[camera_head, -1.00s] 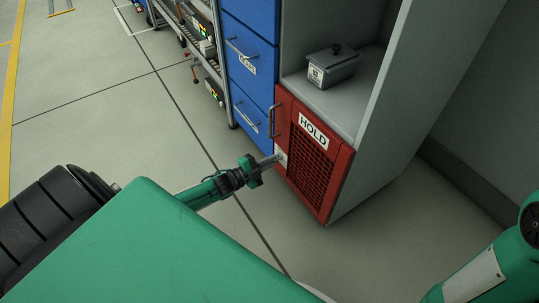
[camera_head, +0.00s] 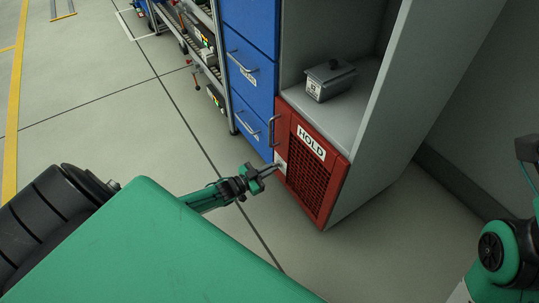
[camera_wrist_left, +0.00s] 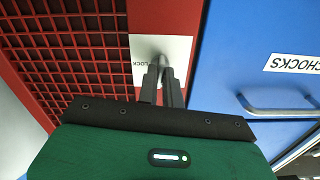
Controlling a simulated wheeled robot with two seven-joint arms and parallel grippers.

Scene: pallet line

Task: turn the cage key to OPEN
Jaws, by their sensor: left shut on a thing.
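The red cage door (camera_head: 308,165) with a mesh panel and a HOLD label is closed at the bottom of the grey cabinet. A pale lock plate (camera_head: 280,161) sits at its left edge, below the door handle. My left gripper (camera_head: 273,169) reaches this plate from the left. In the left wrist view the plate (camera_wrist_left: 182,47) shows part of the word LOCK. There the left gripper's fingers (camera_wrist_left: 162,72) are shut on the small grey key (camera_wrist_left: 158,60) in front of the plate. The key is mostly hidden, so its angle cannot be told. My right gripper is out of view.
Blue drawers (camera_head: 248,75) with bar handles stand left of the door; one labelled CHOCKS (camera_wrist_left: 292,63) is close to the left gripper. A grey lidded box (camera_head: 330,81) sits on the shelf above. The floor to the left is clear.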

